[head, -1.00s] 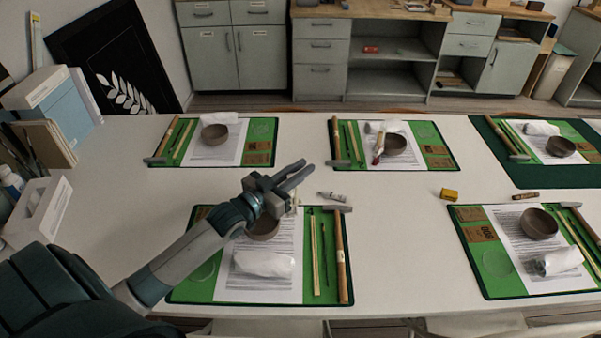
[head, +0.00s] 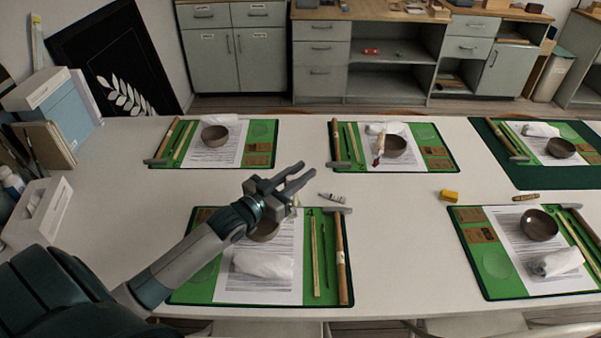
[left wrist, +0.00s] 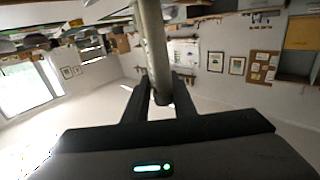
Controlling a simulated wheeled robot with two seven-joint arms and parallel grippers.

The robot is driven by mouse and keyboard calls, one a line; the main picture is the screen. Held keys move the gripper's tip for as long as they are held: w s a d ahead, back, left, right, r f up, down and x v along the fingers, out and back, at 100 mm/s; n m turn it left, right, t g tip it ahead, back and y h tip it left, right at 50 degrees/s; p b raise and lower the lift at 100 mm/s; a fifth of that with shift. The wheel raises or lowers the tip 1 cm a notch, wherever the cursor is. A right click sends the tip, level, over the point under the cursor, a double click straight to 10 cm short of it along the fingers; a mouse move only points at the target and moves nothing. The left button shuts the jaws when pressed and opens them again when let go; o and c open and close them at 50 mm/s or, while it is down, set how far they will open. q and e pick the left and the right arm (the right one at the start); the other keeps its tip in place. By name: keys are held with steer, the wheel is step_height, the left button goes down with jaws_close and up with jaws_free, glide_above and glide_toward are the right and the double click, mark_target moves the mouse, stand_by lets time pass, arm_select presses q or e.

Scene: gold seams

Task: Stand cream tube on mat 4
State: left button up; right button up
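A small pale tube (head: 331,197) with dark markings lies on its side on the white table, just beyond the near middle mat (head: 205,290). My left gripper (head: 307,169) is above the far edge of that mat, up and left of the tube. Its fingers are apart and nothing shows between them in the head view. A small cream bit (head: 296,202) shows beside the palm, mostly hidden. In the left wrist view, a grey post (left wrist: 153,45) shows between the fingers; I cannot tell what it is. My right gripper is out of view.
The near middle mat holds a bowl (head: 264,230), a white cloth (head: 264,264) and a hammer (head: 341,255). More green mats lie around. A yellow block (head: 449,195) and a brown tube (head: 526,196) lie on the right.

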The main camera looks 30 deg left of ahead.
arm_select(q)
steer(key=shift+o, duration=0.4)
steer(key=shift+s+f, duration=0.1)
steer(key=shift+f, duration=0.35)
steer(key=shift+r, duration=0.1)
